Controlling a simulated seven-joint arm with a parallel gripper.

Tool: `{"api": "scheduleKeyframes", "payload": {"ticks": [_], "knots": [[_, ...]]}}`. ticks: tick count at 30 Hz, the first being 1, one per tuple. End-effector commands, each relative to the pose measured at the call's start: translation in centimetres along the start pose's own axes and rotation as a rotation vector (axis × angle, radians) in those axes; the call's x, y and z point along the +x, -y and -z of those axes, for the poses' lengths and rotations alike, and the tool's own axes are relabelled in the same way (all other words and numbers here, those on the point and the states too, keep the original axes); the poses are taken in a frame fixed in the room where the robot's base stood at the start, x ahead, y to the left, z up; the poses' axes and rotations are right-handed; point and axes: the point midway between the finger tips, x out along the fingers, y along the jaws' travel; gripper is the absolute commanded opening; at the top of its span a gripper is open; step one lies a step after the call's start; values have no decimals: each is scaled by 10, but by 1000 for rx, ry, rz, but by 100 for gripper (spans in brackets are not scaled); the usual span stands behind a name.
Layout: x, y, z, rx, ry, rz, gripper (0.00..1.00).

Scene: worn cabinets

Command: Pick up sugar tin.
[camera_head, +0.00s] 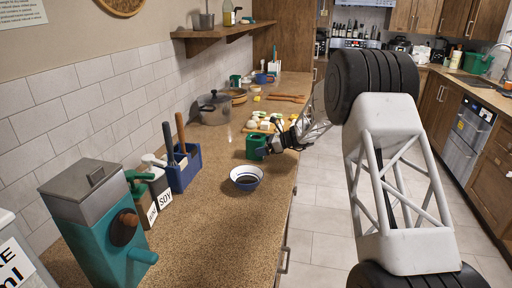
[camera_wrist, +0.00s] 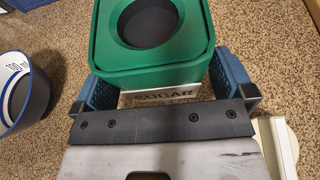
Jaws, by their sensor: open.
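The sugar tin is a green, rounded-square tin (camera_wrist: 152,58) with a dark round recess in its top and a white label reading "SUGAR". In the head view the green tin (camera_head: 256,147) stands on the speckled counter behind the blue-rimmed bowl. My gripper (camera_wrist: 165,85) is open, with one blue-padded finger at the left and one at the right of the tin's near part. Whether the pads touch the tin I cannot tell. In the head view my gripper (camera_head: 271,147) is at the tin's right side, and its fingers are small there.
A blue-and-white bowl (camera_head: 246,178) stands close in front of the tin; it also shows at left in the wrist view (camera_wrist: 18,92). Food pieces (camera_head: 268,122) lie behind the tin. A pot (camera_head: 214,107) and a blue caddy (camera_head: 183,168) stand along the wall.

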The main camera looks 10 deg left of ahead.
Motion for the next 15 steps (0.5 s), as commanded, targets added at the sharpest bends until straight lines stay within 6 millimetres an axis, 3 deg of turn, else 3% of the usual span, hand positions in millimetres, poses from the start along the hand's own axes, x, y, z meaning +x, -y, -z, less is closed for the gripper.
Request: {"api": "scheduleKeyframes", "payload": {"ticks": [5,15], "knots": [[13,0,-1,-1,0,0,100],[14,0,-1,-1,0,0,100]]}}
